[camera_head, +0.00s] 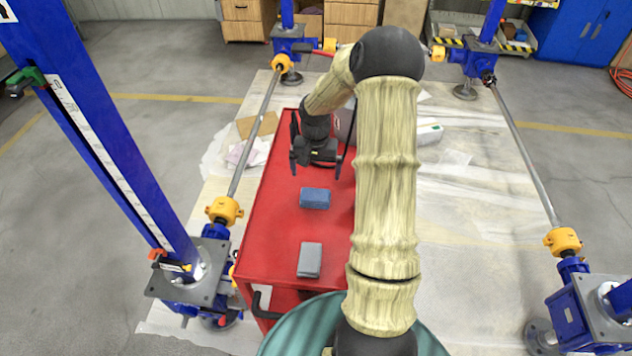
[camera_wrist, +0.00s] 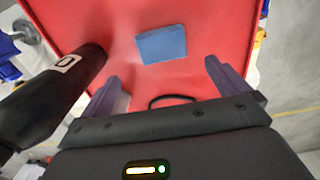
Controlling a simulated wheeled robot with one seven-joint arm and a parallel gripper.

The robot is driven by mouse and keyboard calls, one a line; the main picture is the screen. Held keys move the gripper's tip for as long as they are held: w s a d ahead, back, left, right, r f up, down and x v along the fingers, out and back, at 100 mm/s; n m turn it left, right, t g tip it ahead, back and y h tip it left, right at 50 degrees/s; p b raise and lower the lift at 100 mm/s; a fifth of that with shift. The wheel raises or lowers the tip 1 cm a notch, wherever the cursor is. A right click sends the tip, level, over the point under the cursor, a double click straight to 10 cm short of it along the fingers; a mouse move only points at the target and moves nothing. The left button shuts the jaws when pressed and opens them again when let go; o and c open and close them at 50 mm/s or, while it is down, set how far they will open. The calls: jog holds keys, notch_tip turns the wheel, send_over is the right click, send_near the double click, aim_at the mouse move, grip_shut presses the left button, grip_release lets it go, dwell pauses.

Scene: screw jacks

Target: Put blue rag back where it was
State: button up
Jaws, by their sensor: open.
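The blue rag (camera_head: 315,198) is a folded block lying flat on the red cart top (camera_head: 268,225). My gripper (camera_head: 315,172) is over the cart, farther back than the blue rag in the head view. Its jaws are apart with nothing between them. In the wrist view the blue rag (camera_wrist: 161,45) lies on the red surface beyond the two fingertips of my gripper (camera_wrist: 163,72), apart from them. A grey folded block (camera_head: 310,260), perhaps another rag, lies on the cart nearer to me.
Blue jack columns with yellow couplings and steel shafts (camera_head: 256,130) stand around the cart. A black cart handle (camera_head: 262,305) is at the near left. My arm hides the cart's right part. Bare red surface lies between the two blocks.

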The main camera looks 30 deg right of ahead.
jog(key=shift+r, duration=0.4)
jog(key=s+a+r+n+t, duration=0.1)
jog(key=s+a+r+n, duration=0.2)
jog(key=s+a+r, duration=0.2)
jog(key=s+a+r+n+t, duration=0.1)
jog(key=s+a+r+n, duration=0.2)
jog(key=s+a+r, duration=0.3)
jog(key=s+a, duration=0.4)
jog(key=s, duration=0.3)
jog(key=shift+s+a+n+t, duration=0.15)
jog(key=shift+s+n+t, duration=0.15)
jog(key=shift+n, duration=0.1)
jog(key=shift+r, duration=0.1)
